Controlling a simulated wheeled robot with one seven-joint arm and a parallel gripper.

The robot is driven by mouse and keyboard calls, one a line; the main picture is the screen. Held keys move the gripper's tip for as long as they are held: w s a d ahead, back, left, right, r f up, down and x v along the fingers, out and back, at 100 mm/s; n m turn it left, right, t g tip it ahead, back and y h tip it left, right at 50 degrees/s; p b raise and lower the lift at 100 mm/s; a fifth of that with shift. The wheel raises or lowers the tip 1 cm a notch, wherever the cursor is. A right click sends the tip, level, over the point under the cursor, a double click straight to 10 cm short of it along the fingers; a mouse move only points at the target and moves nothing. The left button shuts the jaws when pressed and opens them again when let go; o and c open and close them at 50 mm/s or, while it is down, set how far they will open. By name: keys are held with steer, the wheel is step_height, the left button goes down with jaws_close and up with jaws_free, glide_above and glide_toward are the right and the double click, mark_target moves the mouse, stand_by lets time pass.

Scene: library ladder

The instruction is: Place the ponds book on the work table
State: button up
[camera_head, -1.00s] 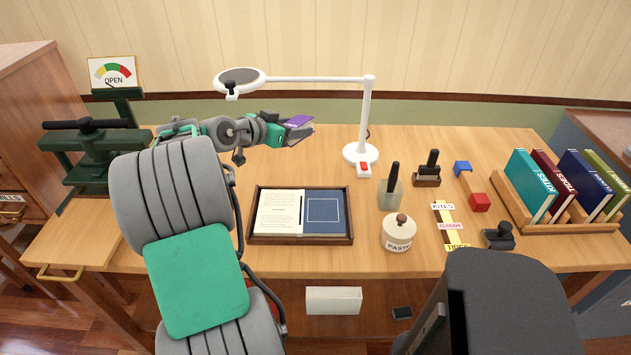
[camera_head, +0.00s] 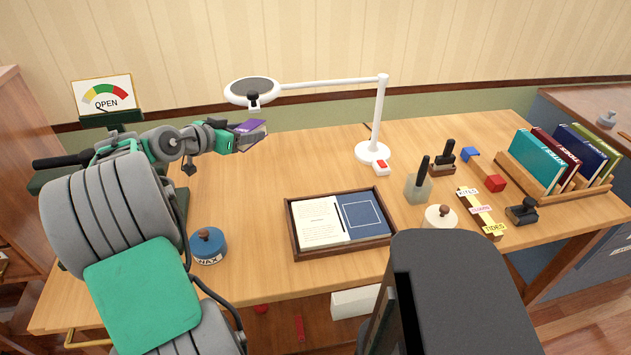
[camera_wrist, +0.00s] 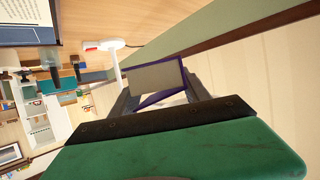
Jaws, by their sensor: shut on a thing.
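A purple book (camera_head: 250,128) is held at the end of my arm, above the back left of the work table (camera_head: 260,185). I cannot read its title. My gripper (camera_head: 236,140) is shut on it. In the wrist view the book (camera_wrist: 157,78) shows its pale page edges and purple cover between the fingers of my gripper (camera_wrist: 152,100). The book is apart from the table top, near the back wall and left of the lamp.
A magnifier lamp (camera_head: 378,120) stands at the back. A framed tray (camera_head: 296,240) with an open book lies mid-table. A blue wax pot (camera_head: 208,248) is at front left. A book rack (camera_head: 560,195) and stamps are at right. Bare wood lies between gripper and tray.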

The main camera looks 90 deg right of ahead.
mark_target(255, 192)
step_height(255, 192, down, 18)
steer(key=shift+f+b, duration=0.3)
steer(key=shift+b, duration=0.05)
steer(key=shift+s+a+f, duration=0.1)
steer(key=shift+a+f+b, duration=0.15)
steer(key=shift+f+b, duration=0.2)
steer(key=shift+b, duration=0.05)
steer(key=o, duration=1.6)
steer(key=shift+s+a+f, duration=0.1)
steer(key=shift+f, duration=0.15)
steer(key=shift+o, duration=0.2)
steer(key=shift+w+r+p, duration=0.2)
steer(key=shift+r+p, duration=0.65)
steer(key=shift+p, duration=0.2)
steer(key=v, duration=0.5)
steer(key=b+v, duration=0.1)
steer(key=v, duration=0.5)
steer(key=shift+w+a+r, duration=0.1)
steer(key=shift+w+r, duration=0.05)
steer(key=shift+r, duration=0.2)
